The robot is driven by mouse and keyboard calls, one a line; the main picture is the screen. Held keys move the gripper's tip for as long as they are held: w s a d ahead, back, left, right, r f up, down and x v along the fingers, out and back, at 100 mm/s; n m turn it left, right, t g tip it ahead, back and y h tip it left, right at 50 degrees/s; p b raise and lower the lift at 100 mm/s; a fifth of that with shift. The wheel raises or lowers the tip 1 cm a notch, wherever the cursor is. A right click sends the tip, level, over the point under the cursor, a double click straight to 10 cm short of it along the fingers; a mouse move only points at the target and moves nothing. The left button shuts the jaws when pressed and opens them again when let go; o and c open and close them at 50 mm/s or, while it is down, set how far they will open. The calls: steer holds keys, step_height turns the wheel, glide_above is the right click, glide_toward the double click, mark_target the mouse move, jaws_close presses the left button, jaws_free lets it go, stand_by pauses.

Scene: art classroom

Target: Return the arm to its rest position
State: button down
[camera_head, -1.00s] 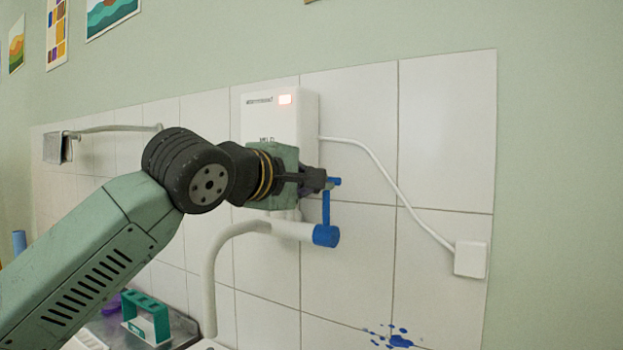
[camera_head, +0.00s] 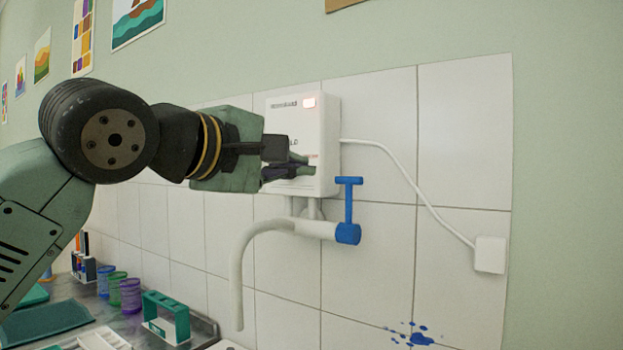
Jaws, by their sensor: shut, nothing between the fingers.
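My gripper (camera_head: 305,171) is shut and empty. It points right, in front of the white water heater box (camera_head: 327,130) on the tiled wall, and hides part of its front. My arm comes in from the left edge, with the dark wrist joint at upper left. The blue tap handle (camera_head: 349,203) stands upright at the right end of the white spout (camera_head: 255,240). It is below and to the right of my fingertips, apart from them.
A white cable runs from the heater to a wall socket box (camera_head: 490,255). Blue paint splashes (camera_head: 415,335) mark the tiles at lower right. A green rack (camera_head: 166,316) and several coloured cups (camera_head: 118,288) stand on the counter at lower left. The wall area at right is clear.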

steer(key=shift+s+a+r, duration=0.1)
steer(key=shift+s+a, duration=0.2)
steer(key=shift+s, duration=0.2)
